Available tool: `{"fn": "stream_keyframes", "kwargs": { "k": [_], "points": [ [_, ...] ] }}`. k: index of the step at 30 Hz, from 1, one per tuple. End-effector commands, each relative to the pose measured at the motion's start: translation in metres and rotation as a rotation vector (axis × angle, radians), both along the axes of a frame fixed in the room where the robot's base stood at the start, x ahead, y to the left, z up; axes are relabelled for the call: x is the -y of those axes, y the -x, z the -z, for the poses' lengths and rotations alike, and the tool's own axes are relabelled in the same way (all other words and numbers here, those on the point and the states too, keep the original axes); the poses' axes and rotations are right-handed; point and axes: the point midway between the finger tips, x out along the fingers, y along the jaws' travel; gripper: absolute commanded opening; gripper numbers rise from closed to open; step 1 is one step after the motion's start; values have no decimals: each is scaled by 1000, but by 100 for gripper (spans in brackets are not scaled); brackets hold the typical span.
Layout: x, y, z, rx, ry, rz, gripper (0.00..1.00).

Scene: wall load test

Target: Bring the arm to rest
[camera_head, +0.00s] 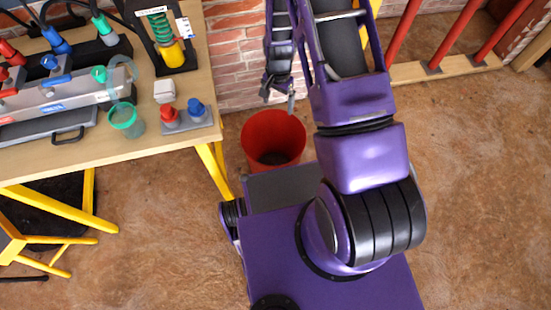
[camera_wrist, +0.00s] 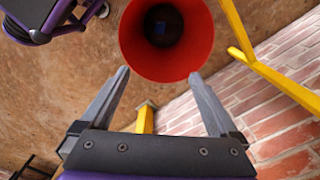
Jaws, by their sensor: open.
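My gripper (camera_head: 278,88) hangs in the air above a red bucket (camera_head: 273,138) in the head view, close to the brick wall. In the wrist view my gripper (camera_wrist: 156,85) shows its two grey fingers spread apart with nothing between them. The red bucket (camera_wrist: 130,43) lies beyond the fingertips there, with its opening facing the camera and something dark at its bottom. My purple arm is raised and reaches toward the top of the head view.
A wooden workbench (camera_head: 150,151) on yellow legs stands left of the bucket, carrying red and blue fittings, a green cup (camera_head: 125,121) and a green spring device (camera_head: 160,32). A brick wall (camera_head: 235,60) is behind. Red bars (camera_head: 405,30) stand at upper right. The dirt floor at right is clear.

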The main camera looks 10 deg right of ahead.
Motion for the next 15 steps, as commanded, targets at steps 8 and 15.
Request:
{"fn": "stream_keyframes", "kwargs": {
  "k": [8,15],
  "points": [
    [0,0,-21,-1,1,0,96],
    [0,0,-21,-1,1,0,96]
  ]
}}
